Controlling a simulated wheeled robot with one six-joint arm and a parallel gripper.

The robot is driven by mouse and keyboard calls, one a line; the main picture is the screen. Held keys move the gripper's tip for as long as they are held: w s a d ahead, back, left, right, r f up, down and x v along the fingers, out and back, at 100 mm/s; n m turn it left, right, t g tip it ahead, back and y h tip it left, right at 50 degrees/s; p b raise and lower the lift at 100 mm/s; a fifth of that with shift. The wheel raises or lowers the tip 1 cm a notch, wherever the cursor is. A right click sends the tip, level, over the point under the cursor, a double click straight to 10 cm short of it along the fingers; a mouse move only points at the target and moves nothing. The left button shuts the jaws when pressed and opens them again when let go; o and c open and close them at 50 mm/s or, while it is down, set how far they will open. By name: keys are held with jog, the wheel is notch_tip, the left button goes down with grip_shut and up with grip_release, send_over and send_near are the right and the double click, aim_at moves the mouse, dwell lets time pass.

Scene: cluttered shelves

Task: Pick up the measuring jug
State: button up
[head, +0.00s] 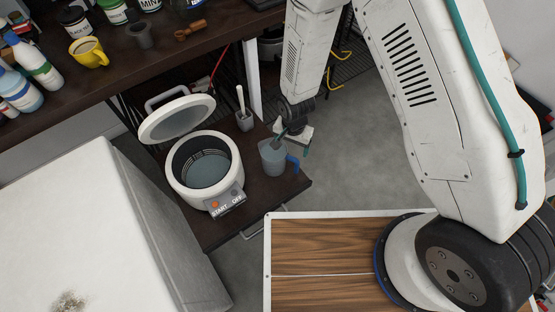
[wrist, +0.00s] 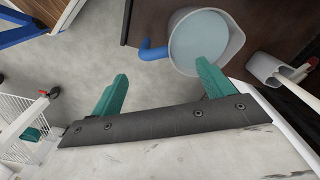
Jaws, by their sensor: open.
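The measuring jug (head: 271,158) is a translucent grey-blue cup with a blue handle (head: 292,163). It stands near the right edge of the low dark shelf. In the wrist view I look down into the open jug (wrist: 203,42), with its handle (wrist: 153,52) pointing left. My gripper (head: 294,148) is open and just above the handle side of the jug, with nothing between its teal fingers. In the wrist view my gripper (wrist: 161,80) has its right finger overlapping the jug's near rim and its left finger left of the handle. I cannot tell whether the right finger touches the jug.
A white cooker (head: 205,172) with its lid raised stands left of the jug. A small grey container (head: 244,120) holding a white-handled tool stands behind. An upper shelf (head: 215,48) carries a yellow mug (head: 88,52), bottles and jars. Floor (head: 345,160) is clear to the right.

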aim_at(292, 158)
jog(key=f, duration=1)
jog(key=shift+s+d, duration=0.2)
jog(key=shift+s, duration=0.15)
jog(key=shift+r, duration=0.1)
grip_shut()
